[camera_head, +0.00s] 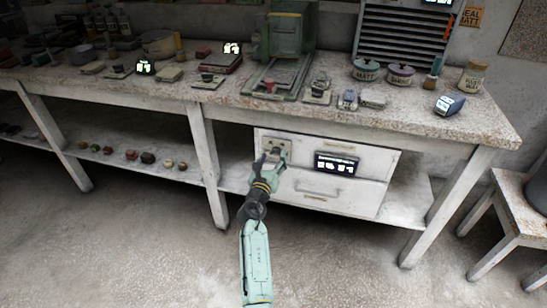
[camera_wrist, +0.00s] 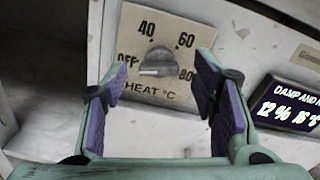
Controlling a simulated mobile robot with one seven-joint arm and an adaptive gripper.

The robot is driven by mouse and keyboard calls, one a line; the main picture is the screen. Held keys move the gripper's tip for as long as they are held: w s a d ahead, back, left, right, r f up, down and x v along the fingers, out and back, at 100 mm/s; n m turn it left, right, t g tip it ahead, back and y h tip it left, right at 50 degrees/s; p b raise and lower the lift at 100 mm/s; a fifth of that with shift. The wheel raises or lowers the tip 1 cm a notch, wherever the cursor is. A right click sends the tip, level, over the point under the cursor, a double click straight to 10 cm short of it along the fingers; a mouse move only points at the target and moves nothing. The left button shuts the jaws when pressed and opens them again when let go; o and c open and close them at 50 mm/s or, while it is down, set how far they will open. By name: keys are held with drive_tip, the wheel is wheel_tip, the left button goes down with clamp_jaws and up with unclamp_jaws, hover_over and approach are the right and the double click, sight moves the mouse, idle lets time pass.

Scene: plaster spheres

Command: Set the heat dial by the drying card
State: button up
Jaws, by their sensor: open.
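The heat dial (camera_wrist: 158,62) is a grey knob on a beige plate (camera_wrist: 134,93) marked OFF, 40, 60, 80 and HEAT °C. Its grip bar lies roughly level, between OFF and 80; I cannot tell surely which end is the pointer. In the head view the plate (camera_head: 284,144) is at the upper left of a white cabinet front. My gripper (camera_wrist: 162,88) is open, its purple-padded fingers either side of the dial in the picture, with no visible contact. In the head view my gripper (camera_head: 274,156) is close to the plate. I cannot pick out a drying card for certain.
A black display (camera_wrist: 290,104) right of the dial reads damp, 12 % and 16 °C; it also shows in the head view (camera_head: 336,164). The white cabinet (camera_head: 372,165) sits under a cluttered workbench (camera_head: 440,123). A bench leg (camera_head: 207,160) stands just left of my arm.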

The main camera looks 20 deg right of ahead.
drive_tip(key=shift+x, duration=0.75)
drive_tip(key=shift+c, duration=0.4)
drive_tip(key=c, duration=1.1)
